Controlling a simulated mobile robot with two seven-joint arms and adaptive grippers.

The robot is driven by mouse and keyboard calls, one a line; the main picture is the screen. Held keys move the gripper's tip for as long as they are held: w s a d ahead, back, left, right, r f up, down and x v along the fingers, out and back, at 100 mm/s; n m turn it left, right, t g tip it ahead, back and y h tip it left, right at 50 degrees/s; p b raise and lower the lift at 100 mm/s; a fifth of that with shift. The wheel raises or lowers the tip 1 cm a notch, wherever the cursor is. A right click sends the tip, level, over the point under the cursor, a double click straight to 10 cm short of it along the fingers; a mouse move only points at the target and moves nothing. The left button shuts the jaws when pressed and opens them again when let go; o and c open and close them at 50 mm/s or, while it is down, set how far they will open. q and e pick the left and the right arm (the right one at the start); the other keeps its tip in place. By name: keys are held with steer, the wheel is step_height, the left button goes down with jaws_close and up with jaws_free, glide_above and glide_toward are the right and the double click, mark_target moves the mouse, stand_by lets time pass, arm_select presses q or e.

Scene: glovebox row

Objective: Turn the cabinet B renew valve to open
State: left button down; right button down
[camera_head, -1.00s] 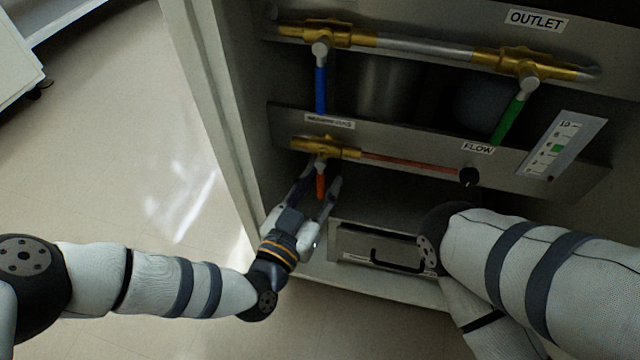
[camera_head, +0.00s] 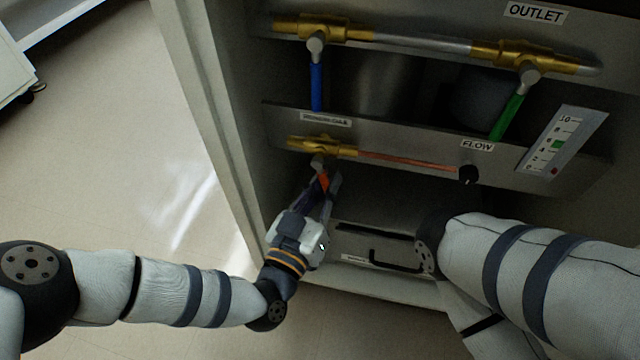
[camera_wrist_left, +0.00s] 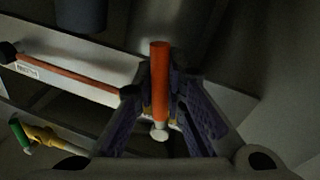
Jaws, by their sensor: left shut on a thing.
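The valve with the orange-red handle (camera_head: 323,180) sits on the brass fitting (camera_head: 322,146) of the lower panel, under a small label too blurred to read surely. Its handle points down from the grey stem. My left gripper (camera_head: 325,187) is shut on this handle from below. In the left wrist view the handle (camera_wrist_left: 160,75) stands between the two dark finger pads (camera_wrist_left: 158,115), with its pale stem end just below them. My right arm crosses the right side of the head view, but its gripper is out of view.
A blue handle (camera_head: 316,87) and a green handle (camera_head: 507,117) hang from the upper brass pipe. A flow knob (camera_head: 468,175), a gauge (camera_head: 562,143) and a drawer with a black handle (camera_head: 398,262) are nearby. Open floor lies left of the cabinet.

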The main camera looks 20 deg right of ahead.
arm_select(q)
steer(key=shift+s+d+r+n+t+b, duration=0.15)
steer(key=shift+s+d+n, duration=0.1)
steer(key=shift+n, duration=0.45)
steer(key=shift+s+d+r+n+t+b, duration=0.1)
steer(key=shift+d+n, duration=0.15)
steer(key=shift+n, duration=0.45)
steer(key=shift+s+d+r+n+t+b, duration=0.15)
steer(key=shift+s+d+n, duration=0.1)
steer(key=shift+n, duration=0.45)
steer(key=c, duration=1.6)
jaws_free()
steer(key=shift+c, duration=0.2)
steer(key=v, duration=1.2)
steer(key=shift+c, duration=0.6)
